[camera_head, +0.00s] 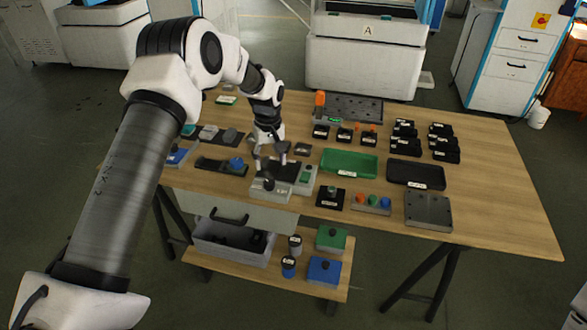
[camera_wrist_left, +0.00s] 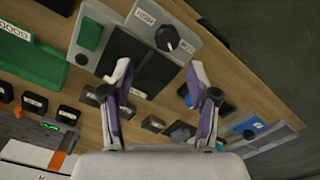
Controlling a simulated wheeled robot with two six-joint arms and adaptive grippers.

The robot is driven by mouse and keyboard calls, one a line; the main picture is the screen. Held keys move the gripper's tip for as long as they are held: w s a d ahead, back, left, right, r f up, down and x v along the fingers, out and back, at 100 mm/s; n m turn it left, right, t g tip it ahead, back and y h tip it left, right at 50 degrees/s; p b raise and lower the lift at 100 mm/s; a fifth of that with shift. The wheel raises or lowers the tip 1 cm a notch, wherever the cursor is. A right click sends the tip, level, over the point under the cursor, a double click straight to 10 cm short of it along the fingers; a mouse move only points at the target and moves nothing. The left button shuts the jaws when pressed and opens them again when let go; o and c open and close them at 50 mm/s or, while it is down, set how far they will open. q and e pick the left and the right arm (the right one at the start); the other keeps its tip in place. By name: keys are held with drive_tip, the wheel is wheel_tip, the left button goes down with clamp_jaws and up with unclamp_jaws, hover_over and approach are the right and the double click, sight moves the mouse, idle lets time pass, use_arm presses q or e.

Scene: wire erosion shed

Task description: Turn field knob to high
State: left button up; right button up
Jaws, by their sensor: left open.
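A black round knob (camera_wrist_left: 167,38) sits on a light grey box (camera_wrist_left: 190,55) in the left wrist view. White labels lie on both sides of the knob; their print is too small for me to read surely. A small pale mark shows on the knob's edge. In the head view the knob (camera_head: 268,181) and its grey box (camera_head: 283,190) are at the table's front edge. My left gripper (camera_head: 271,158) is open and empty, just behind and above the knob. Its fingers (camera_wrist_left: 158,75) are apart, and neither visibly touches the knob. My right gripper is not in view.
A green tray (camera_head: 349,162) and a black tray (camera_head: 415,175) are to the right. A holder with a blue part (camera_head: 236,163) is at left.

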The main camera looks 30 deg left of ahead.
sight(269, 182)
use_arm(q)
drive_tip(key=shift+s+a+f, duration=0.15)
drive_tip(key=shift+s+a, duration=0.05)
drive_tip(key=shift+s, duration=0.35)
drive_tip(key=shift+s+a+f, duration=0.15)
drive_tip(key=shift+s, duration=0.35)
drive_tip(key=f, duration=0.4)
drive_tip(key=w+f+p, duration=0.1)
drive_tip(key=f, duration=0.1)
drive_tip(key=shift+w+d+f, duration=0.1)
drive_tip(key=shift+d+f, duration=0.05)
drive_tip(key=shift+d, duration=0.1)
drive_tip(key=shift+f, duration=0.1)
drive_tip(key=shift+s, duration=0.3)
drive_tip(key=shift+w, duration=0.15)
clamp_jaws()
